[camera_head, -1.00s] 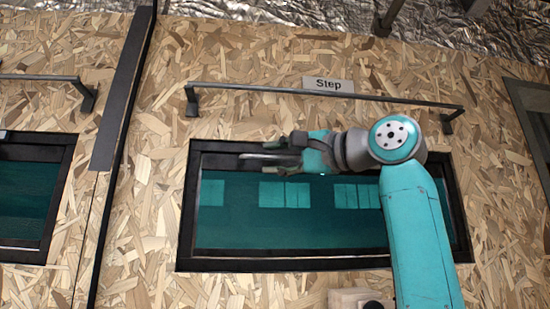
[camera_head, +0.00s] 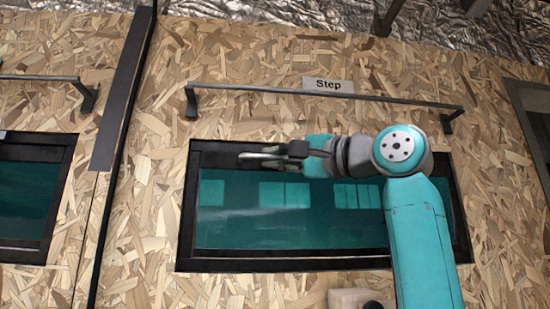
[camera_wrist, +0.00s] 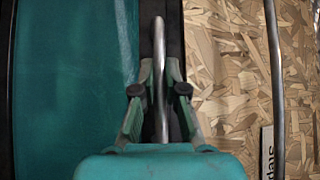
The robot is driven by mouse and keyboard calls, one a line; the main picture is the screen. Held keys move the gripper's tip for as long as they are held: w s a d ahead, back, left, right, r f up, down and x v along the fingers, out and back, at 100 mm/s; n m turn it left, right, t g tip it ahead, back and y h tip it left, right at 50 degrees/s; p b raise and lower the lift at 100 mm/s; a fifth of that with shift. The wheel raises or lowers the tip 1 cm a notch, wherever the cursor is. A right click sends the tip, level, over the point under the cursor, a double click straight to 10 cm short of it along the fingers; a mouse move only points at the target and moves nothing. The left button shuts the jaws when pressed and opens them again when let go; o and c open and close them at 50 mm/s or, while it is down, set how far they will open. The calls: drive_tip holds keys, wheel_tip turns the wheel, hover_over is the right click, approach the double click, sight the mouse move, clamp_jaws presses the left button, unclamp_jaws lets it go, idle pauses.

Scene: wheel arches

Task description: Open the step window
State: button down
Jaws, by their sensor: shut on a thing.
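The step window (camera_head: 290,215) is a wide teal pane in a black frame under a sign (camera_head: 328,85) reading "Step". A pale metal handle bar (camera_head: 258,156) runs along its upper frame. In the wrist view the handle (camera_wrist: 159,50) stands upright between my fingers, with the pane (camera_wrist: 75,80) to its left. My gripper (camera_head: 294,156) comes from the right and is shut on the handle; its fingers also show in the wrist view (camera_wrist: 158,92). The window appears to lie flat in its frame. My arm hides its right part.
A dark rail (camera_head: 330,94) on brackets runs across the chipboard wall above the window. A second window (camera_head: 25,205) with its own rail is at the left, past a dark vertical post (camera_head: 122,100). A pale block with a dark knob (camera_head: 350,299) sits below.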

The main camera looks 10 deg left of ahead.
drive_tip(key=s+d+f+n+g+y, duration=0.1)
drive_tip(key=s+f+n+y, duration=0.2)
drive_tip(key=s, duration=0.3)
drive_tip(key=shift+d+f+n+y, duration=0.3)
drive_tip(key=shift+d+f+n, duration=0.1)
drive_tip(key=shift+n, duration=0.4)
drive_tip(key=shift+w, duration=0.1)
drive_tip(key=c, duration=1.2)
unclamp_jaws()
drive_tip(key=v, duration=1.2)
